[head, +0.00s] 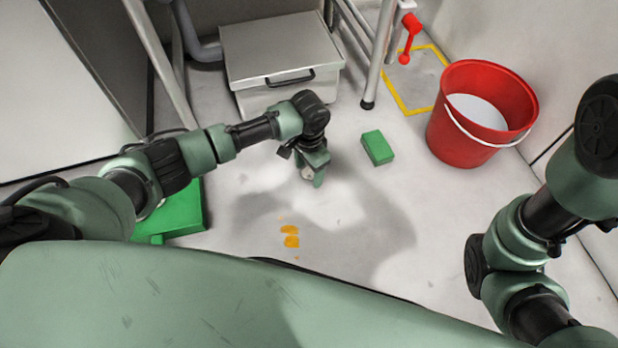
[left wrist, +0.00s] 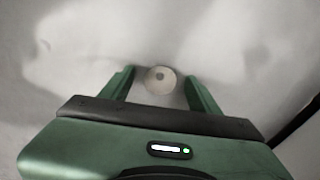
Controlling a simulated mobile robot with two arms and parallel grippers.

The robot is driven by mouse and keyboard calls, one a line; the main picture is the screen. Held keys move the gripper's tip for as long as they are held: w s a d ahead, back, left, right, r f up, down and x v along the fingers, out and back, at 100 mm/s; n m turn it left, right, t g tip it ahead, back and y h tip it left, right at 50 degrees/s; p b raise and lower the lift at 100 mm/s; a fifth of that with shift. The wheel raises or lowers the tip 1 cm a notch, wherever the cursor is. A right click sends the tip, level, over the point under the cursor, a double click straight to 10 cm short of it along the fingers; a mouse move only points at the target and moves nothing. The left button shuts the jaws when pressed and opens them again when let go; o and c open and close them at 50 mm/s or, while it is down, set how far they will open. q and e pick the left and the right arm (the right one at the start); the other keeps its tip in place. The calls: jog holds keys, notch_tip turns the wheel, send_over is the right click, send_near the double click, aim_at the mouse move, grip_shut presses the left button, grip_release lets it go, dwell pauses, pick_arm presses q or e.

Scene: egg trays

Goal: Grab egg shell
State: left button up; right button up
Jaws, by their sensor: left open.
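A small pale, round piece of egg shell (left wrist: 160,80) lies on the floor between the two green fingers of my left gripper (left wrist: 162,88) in the left wrist view. The fingers are open, with a gap on each side of the shell. In the head view my left gripper (head: 314,178) points down at the floor, and the shell (head: 307,173) shows small and partly hidden at its fingers. My right arm is at the right of the head view, but its gripper is not visible.
Yellow-orange patches (head: 290,237) mark the floor in front of the gripper. A green block (head: 377,148) and a red bucket (head: 456,142) stand to the right. A grey lidded box (head: 280,50) is behind. A green object (head: 190,212) lies left, partly under my arm.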

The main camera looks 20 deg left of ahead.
pick_arm(q)
jog(key=shift+r, duration=0.1)
grip_shut()
dwell(0.3)
